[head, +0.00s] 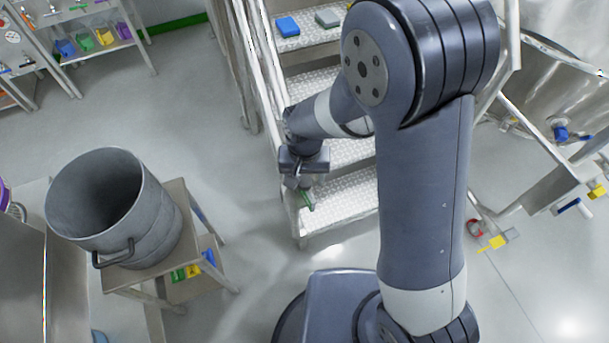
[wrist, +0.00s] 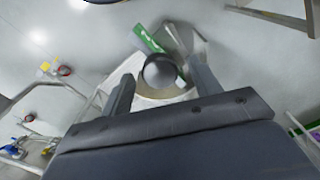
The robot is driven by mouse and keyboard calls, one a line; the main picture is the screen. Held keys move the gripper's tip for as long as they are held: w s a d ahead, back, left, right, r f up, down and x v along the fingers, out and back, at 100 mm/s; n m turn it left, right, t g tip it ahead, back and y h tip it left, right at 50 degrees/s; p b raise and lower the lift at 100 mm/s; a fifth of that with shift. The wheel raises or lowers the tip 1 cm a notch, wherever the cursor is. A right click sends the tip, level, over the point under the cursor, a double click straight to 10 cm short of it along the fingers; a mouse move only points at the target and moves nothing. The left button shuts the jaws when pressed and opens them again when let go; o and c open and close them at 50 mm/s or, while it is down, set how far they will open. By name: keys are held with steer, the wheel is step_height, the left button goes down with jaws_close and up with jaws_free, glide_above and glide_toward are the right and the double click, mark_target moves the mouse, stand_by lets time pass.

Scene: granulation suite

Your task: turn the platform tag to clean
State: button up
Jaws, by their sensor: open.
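The platform tag shows in the wrist view as a green strip (wrist: 147,38) beside a pale grey plate (wrist: 185,42); no wording is legible. In the head view only a small green part (head: 308,200) shows just below my gripper (head: 300,183), at the front of the steps. In the wrist view my gripper (wrist: 161,76) is open. A round grey knob (wrist: 160,71) lies between its two fingers, with a visible gap on the left side. I cannot tell whether the right finger touches it. My wrist hides the rest of the tag in the head view.
Metal steps (head: 345,190) with handrails stand beside and behind my gripper. Blue (head: 287,26) and grey (head: 328,18) blocks lie on an upper step. The floor between cart and steps is clear.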

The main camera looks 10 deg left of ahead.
steer(key=shift+c, duration=0.3)
steer(key=c, duration=0.9)
steer(key=shift+f, duration=0.1)
steer(key=n+b, duration=0.1)
steer(key=n, duration=0.2)
steer(key=n+b, duration=0.1)
steer(key=n, duration=0.2)
steer(key=shift+n, duration=0.4)
steer(key=n+b, duration=0.1)
steer(key=n, duration=0.2)
steer(key=shift+n+b, duration=0.4)
steer(key=shift+n, duration=1.8)
